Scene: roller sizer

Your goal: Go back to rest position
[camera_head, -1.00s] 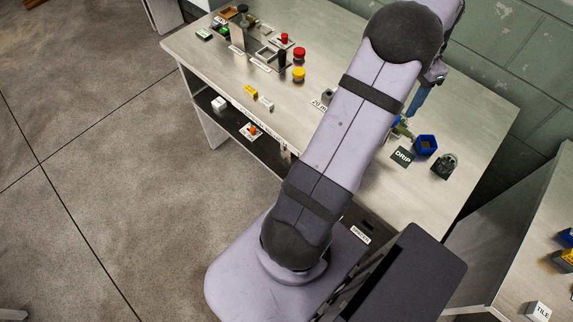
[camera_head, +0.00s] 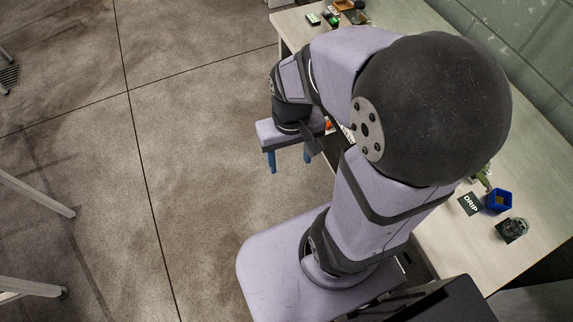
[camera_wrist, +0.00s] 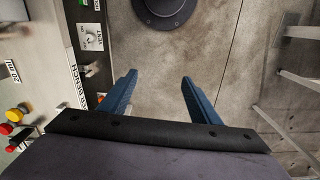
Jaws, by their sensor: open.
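My gripper (camera_head: 290,159) hangs over the bare floor in front of the bench (camera_head: 425,240), with its two blue fingers pointing down. In the wrist view my gripper (camera_wrist: 158,88) has its fingers wide apart, with nothing between them but concrete floor. My arm is folded at the elbow, close to the head camera, and hides much of the bench top.
A blue container (camera_head: 498,200), a DRIP card (camera_head: 470,204) and a dark round item (camera_head: 512,230) stand on the bench. Red and yellow buttons (camera_wrist: 14,115) show in the wrist view. White legs (camera_head: 35,195) stand at left. The floor between is clear.

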